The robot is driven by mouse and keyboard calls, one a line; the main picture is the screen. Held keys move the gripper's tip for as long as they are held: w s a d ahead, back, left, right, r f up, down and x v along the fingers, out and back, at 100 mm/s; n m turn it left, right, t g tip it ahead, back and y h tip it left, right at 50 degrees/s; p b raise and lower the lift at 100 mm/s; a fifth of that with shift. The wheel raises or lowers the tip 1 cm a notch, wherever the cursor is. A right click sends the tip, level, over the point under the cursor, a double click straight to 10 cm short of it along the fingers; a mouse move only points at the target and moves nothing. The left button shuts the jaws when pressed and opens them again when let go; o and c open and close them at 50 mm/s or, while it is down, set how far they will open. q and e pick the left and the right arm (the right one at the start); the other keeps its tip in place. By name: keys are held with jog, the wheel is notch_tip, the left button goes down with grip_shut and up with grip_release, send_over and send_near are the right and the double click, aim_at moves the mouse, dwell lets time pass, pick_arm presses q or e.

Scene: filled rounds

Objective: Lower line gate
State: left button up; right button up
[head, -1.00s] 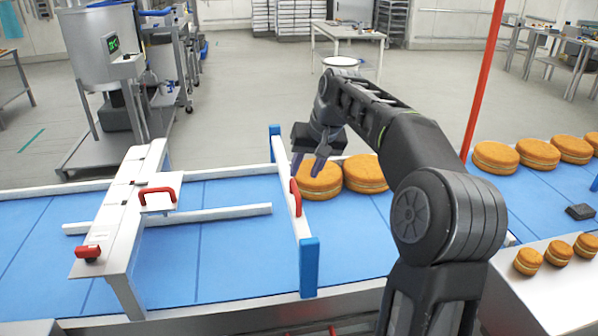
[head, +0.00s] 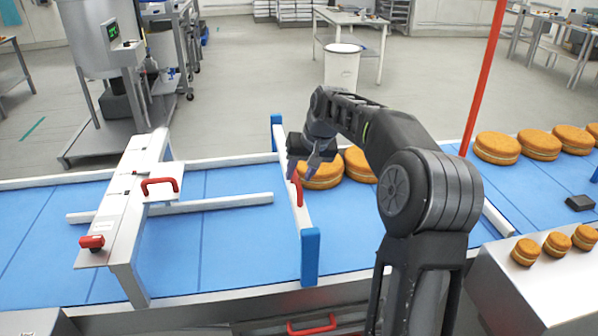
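The line gate (head: 290,197) is a white bar across the blue belt, with a blue post at each end and a red handle (head: 298,190) on it. My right gripper (head: 302,172) is over the gate, close to the top of the red handle, with its two dark fingers pointing down and apart. It looks empty; whether a finger touches the handle I cannot tell. Two filled rounds (head: 322,174) stand on the belt just right of the gate, partly hidden by my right gripper and arm. My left gripper is out of view.
A white frame (head: 125,205) with a red handle and a red knob spans the belt at left. More filled rounds (head: 497,148) are on the belt at right, with small ones (head: 557,244) on a metal box. The belt between frame and gate holds only a white rail (head: 215,204).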

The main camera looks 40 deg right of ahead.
jog(key=shift+w+f, duration=0.2)
jog(key=shift+f, duration=0.3)
jog(key=shift+c, duration=0.3)
grip_shut()
dwell(0.8)
